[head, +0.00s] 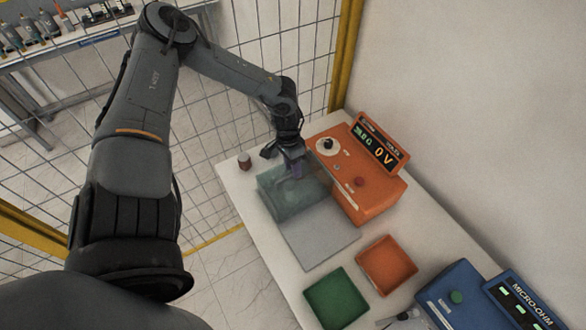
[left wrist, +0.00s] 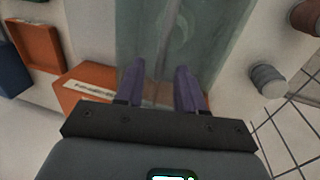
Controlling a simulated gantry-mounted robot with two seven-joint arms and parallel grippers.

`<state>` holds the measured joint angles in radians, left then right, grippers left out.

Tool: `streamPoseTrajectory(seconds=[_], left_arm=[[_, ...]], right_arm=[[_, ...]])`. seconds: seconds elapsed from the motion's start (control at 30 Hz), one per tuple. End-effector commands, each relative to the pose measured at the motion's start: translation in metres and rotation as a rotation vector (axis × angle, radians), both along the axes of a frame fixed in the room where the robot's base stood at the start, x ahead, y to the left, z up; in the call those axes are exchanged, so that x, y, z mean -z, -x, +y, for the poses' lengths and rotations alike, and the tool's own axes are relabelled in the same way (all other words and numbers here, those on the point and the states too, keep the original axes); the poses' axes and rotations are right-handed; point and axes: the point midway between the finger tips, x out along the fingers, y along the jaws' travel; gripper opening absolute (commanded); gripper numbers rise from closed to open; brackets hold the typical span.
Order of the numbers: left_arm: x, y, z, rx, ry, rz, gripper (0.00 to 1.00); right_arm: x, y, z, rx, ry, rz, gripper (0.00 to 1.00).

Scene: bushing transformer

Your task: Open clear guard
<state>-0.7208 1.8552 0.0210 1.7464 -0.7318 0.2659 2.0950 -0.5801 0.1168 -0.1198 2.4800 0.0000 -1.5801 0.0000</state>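The clear guard (head: 284,198) is a greenish see-through box on a grey plate (head: 315,232), left of the orange tester (head: 357,185) that reads 0 V. In the left wrist view the guard (left wrist: 172,35) fills the upper middle, in front of my fingers. My left gripper (head: 297,172) is over the guard's far end, beside the tester. In the left wrist view its two purple fingers (left wrist: 160,85) stand apart with a gap between them. I cannot tell whether they touch the guard. My right gripper is not in view.
A green tray (head: 336,300) and an orange tray (head: 387,265) lie on the white table nearer me. A blue micro-ohm meter (head: 462,298) stands at the lower right. A small brown-and-white item (head: 244,161) stands by the left edge. A mesh fence (head: 215,110) runs behind.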

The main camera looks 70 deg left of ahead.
Motion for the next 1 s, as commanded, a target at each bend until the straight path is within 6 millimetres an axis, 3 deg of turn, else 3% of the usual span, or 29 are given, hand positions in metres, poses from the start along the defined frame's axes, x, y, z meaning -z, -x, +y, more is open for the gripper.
streamPoseTrajectory(seconds=[0.5,0.77,1.0], left_arm=[[0.0071,-0.0003,-0.0016,0.0,0.0,0.0,0.38],[0.007,-0.0002,-0.0017,0.0,0.0,0.0,0.0],[0.007,-0.0002,-0.0017,0.0,0.001,0.0,0.0]], right_arm=[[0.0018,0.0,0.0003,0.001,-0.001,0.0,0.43],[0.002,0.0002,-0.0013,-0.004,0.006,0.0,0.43],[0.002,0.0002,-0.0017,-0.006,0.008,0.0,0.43]])
